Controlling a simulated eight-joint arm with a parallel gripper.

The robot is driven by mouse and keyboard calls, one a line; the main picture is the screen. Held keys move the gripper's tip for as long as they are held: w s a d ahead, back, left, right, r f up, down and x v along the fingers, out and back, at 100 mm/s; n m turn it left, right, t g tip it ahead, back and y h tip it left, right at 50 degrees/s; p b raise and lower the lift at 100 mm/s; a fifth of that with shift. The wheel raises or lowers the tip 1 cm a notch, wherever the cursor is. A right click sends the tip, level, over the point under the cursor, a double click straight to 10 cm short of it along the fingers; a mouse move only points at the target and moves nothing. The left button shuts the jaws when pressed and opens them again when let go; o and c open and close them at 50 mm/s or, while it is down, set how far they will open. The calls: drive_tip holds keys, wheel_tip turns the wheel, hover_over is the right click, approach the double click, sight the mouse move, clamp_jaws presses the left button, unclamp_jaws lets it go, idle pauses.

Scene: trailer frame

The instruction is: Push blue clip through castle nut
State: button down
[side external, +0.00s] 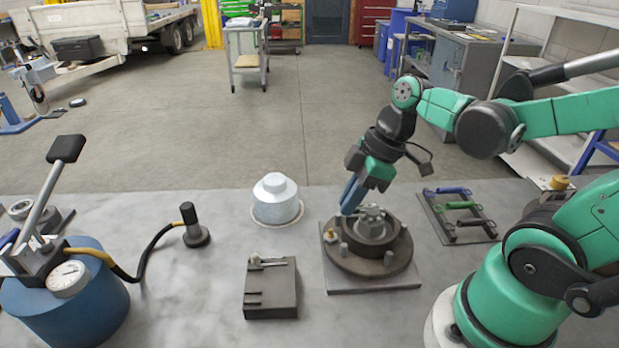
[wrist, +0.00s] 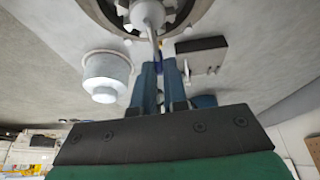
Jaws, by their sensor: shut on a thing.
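My gripper (side external: 346,210) points down at the left side of the hub (side external: 345,262), with its blue fingers close to the castle nut (side external: 372,214) on top. A thin grey piece runs from the spindle end toward the fingertips.
A dark slotted block (side external: 270,300) and a silver cap (side external: 276,205) stand left of the hub. A rack (side external: 483,233) with blue, green and black handles lies right. A blue tank with a gauge (side external: 68,278) stands far left. Bare bench separates them.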

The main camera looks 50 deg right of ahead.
drive_tip(key=shift+s+d, duration=0.45)
drive_tip(key=shift+d, duration=0.05)
idle(1.3)
drive_tip(key=shift+c, duration=2.1)
unclamp_jaws()
drive_tip(key=shift+r, duration=3.5)
drive_tip(key=shift+w+a+f+m+t+h, duration=0.35)
drive_tip(key=shift+w+f+m+t+h, duration=0.25)
drive_tip(key=shift+m, duration=0.9)
drive_tip(key=shift+w+a+f+m+t+h, duration=0.4)
drive_tip(key=shift+w+f+m+t, duration=0.3)
drive_tip(key=shift+m, duration=0.8)
drive_tip(key=shift+w+a+f+m+t+h, duration=0.3)
drive_tip(key=shift+w+f+m+t+h, duration=0.25)
drive_tip(key=shift+m, duration=0.95)
